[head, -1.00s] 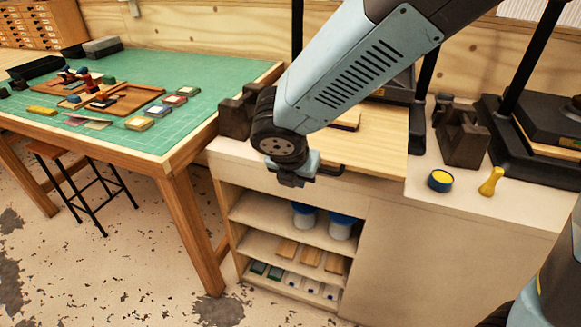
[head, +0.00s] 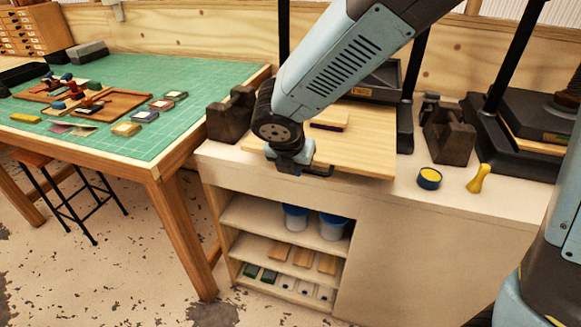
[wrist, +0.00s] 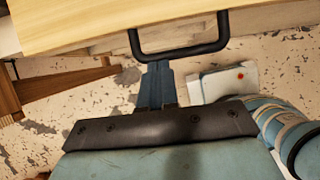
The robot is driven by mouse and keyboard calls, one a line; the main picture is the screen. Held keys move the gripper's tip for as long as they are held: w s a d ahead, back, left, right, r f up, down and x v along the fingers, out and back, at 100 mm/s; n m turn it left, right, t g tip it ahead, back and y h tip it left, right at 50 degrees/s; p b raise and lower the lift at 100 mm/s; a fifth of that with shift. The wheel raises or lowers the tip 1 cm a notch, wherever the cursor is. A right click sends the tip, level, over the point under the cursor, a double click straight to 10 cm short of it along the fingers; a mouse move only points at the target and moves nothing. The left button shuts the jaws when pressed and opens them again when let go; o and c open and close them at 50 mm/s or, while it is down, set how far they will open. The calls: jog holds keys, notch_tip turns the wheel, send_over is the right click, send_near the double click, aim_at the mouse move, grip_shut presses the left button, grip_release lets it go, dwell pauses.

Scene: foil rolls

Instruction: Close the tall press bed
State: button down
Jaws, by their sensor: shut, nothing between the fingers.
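The tall press (head: 405,125) stands at the back of the cabinet top, with black posts. Its bed, a pale wooden board (head: 365,155), sticks out toward me with a small dark-edged block (head: 329,122) on it. A black handle (head: 322,171) is on the bed's front edge; it shows as a U-shaped bar in the wrist view (wrist: 182,53). My gripper (head: 290,162) is shut and empty at the front edge, beside the handle. In the wrist view my fingers (wrist: 157,72) point at the handle's outer bar; I cannot tell whether they touch.
A second black press (head: 520,135) stands at the right. Dark metal blocks (head: 232,115) (head: 449,135) flank the bed. A yellow-topped tin (head: 429,178) and a yellow knob-handled tool (head: 479,178) sit on the cabinet (head: 400,240). A green-topped table (head: 200,75) is at the left.

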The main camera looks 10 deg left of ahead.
aim_at(322, 114)
jog(key=w, duration=0.9)
jog(key=w+d, duration=0.1)
jog(key=w, duration=0.7)
jog(key=w+d, duration=0.1)
jog(key=w, duration=0.8)
jog(key=shift+w+d, duration=0.1)
jog(key=shift+w, duration=0.2)
